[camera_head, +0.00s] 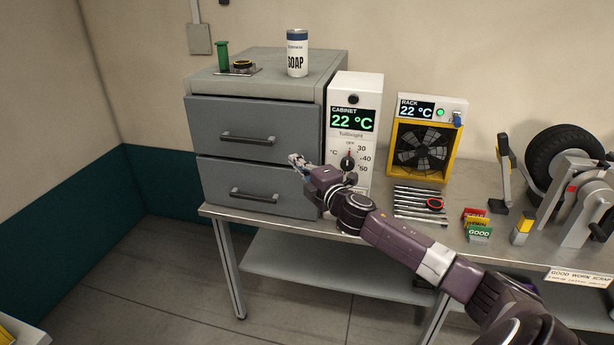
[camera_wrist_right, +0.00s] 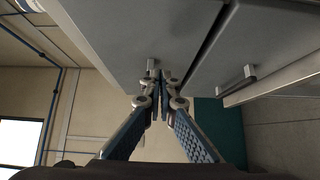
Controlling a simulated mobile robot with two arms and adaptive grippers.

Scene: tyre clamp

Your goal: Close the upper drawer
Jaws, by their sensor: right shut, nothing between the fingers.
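The upper drawer (camera_head: 215,120) is the grey upper front of the cabinet on the bench, with a dark bar handle (camera_head: 247,138). Its front looks slightly proud of the cabinet; how far is hard to tell. My right gripper (camera_head: 297,160) is shut and empty, in front of the upper drawer's lower right corner, right of the handle. In the wrist view its fingertips (camera_wrist_right: 161,80) meet close to the grey drawer front (camera_wrist_right: 130,35); I cannot tell whether they touch it. My left gripper is out of view.
The lower drawer (camera_head: 215,180) sits below with its own handle (camera_head: 254,196). A soap can (camera_head: 297,60) and a green-handled tool (camera_head: 222,55) stand on the cabinet. A white temperature unit (camera_head: 370,90) stands close on the right.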

